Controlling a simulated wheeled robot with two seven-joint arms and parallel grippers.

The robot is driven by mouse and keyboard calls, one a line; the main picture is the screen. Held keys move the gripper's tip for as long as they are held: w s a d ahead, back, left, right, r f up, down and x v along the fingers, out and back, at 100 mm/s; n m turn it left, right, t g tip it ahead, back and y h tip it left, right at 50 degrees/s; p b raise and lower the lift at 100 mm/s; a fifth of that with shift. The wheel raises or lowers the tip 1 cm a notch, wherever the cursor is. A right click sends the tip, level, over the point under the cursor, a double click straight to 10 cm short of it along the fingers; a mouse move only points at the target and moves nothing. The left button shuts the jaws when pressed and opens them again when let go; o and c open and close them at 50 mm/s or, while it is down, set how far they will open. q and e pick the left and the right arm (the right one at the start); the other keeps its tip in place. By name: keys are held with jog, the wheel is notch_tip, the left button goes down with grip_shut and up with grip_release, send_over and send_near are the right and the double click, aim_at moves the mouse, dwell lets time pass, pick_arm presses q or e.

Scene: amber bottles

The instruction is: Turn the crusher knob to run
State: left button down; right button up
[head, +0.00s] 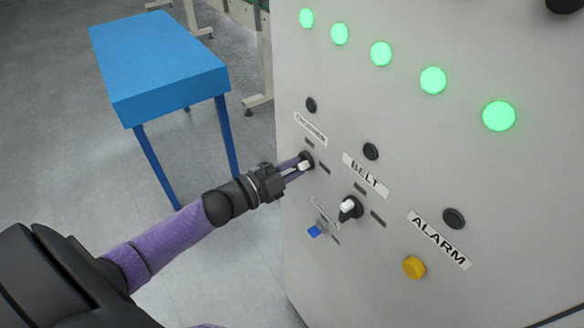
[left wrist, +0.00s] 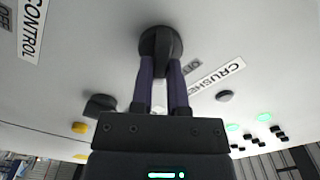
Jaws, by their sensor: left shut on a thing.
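The crusher knob (left wrist: 160,42) is a round black knob on the grey panel, beside the label reading CRUSHER (left wrist: 217,78). In the head view the knob (head: 308,158) shows at the label's lower end, partly hidden by my fingers. My left gripper (head: 301,166) reaches it from the left, its two purple fingers shut on the knob. In the left wrist view the fingers (left wrist: 161,82) lie on both sides of the knob's grip. Which mark the knob points to cannot be told. My right gripper is not in view.
The belt knob (head: 350,207), with a white-tipped grip, sits just right and below. A blue piece (head: 314,231) and a yellow button (head: 413,267) are lower on the panel. Green lamps (head: 433,80) glow above. A blue table (head: 160,65) stands left on open floor.

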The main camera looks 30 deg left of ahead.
pick_arm(q)
jog(key=shift+m, duration=0.5)
jog(key=c, duration=0.6)
grip_release()
jog(key=b+v, duration=0.1)
jog(key=v, duration=0.9)
jog(key=shift+f, duration=0.1)
